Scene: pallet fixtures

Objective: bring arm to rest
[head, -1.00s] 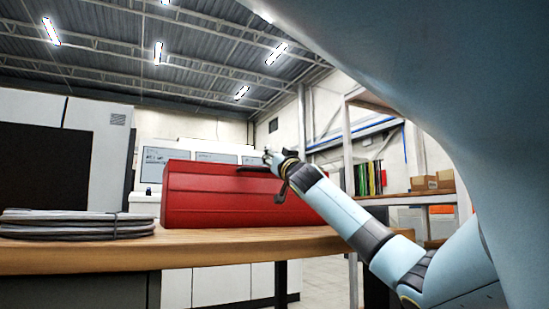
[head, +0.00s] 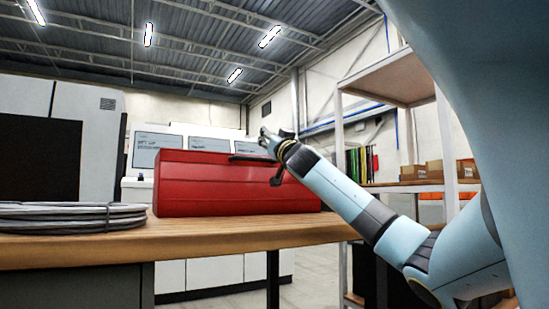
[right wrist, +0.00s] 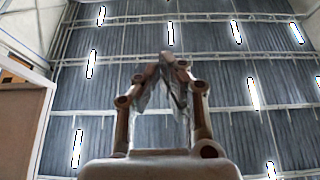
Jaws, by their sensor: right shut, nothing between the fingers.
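My right arm reaches in from the right in the head view, with the right gripper (head: 265,134) at its far end, in front of the upper right part of the red toolbox. In the right wrist view the right gripper (right wrist: 168,58) is shut, with its fingertips together and nothing between them. Behind it that view shows mostly ceiling, so it points upward. My left gripper is in neither view.
A red toolbox (head: 190,190) and a coil of grey cable (head: 70,217) sit on a wooden workbench (head: 190,245). A shelf unit (head: 400,187) with boxes (head: 440,170) stands behind my arm at the right. Open floor (head: 318,265) shows right of the bench.

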